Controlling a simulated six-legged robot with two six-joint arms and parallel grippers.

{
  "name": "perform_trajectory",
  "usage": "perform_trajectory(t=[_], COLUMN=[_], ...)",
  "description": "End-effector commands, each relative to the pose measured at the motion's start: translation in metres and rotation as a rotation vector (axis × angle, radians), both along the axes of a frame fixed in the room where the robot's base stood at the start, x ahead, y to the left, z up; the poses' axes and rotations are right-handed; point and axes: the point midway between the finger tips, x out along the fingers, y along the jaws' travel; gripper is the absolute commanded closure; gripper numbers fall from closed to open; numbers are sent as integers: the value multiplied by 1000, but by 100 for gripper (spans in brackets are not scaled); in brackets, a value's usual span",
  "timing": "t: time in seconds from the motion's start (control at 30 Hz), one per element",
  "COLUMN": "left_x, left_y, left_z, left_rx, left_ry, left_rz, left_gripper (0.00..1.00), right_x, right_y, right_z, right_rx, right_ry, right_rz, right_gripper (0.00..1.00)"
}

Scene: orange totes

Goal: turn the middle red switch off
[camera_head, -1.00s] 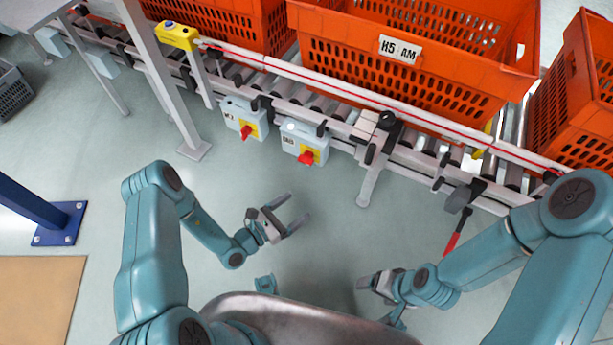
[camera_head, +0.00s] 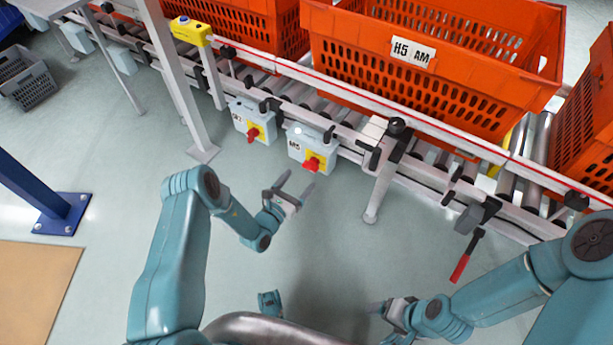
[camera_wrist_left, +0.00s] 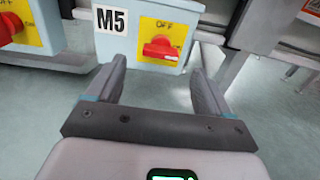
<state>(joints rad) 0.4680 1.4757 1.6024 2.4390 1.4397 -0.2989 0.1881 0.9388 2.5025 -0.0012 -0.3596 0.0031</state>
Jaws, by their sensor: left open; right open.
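A red rotary switch (camera_head: 312,164) sits on a yellow plate on a grey box labelled M5 under the conveyor rail. In the left wrist view the M5 red switch (camera_wrist_left: 160,48) lies ahead between my fingertips, its handle roughly horizontal, with OFF printed above it. Another red switch (camera_head: 253,133) is on a box to its left; it shows partly at the wrist view's left edge (camera_wrist_left: 8,26). My left gripper (camera_head: 299,180) is open and empty, just short of the M5 switch, apart from it. My right gripper (camera_head: 378,308) is open, low and away from the switches.
The roller conveyor (camera_head: 440,190) carries orange totes (camera_head: 425,75). A red-handled lever (camera_head: 467,258) hangs at its right. A grey post (camera_head: 180,80) stands left of the boxes. A yellow button box (camera_head: 190,32) is on the rail. The floor before the switches is clear.

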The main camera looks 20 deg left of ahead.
Motion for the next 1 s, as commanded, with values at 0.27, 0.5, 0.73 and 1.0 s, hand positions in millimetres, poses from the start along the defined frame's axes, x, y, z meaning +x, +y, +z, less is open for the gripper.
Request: perform_trajectory(t=[0.27,0.5,0.73,1.0], left_x=[40,47,47,47], left_y=[-12,-15,-15,-15], left_z=[-2,0,0,0], left_rx=[1,0,0,-4], left_ry=[-1,0,0,2], left_rz=[0,1,1,1], left_gripper=[19,19,48,75], right_x=[4,4,4,4], right_y=[-3,-4,-4,-4], right_z=[-16,-17,-17,-17], right_rx=[-2,-3,-3,-3], right_ry=[-7,-8,-8,-7], right_rz=[-13,-16,-15,-14], right_gripper=[19,19,19,19])
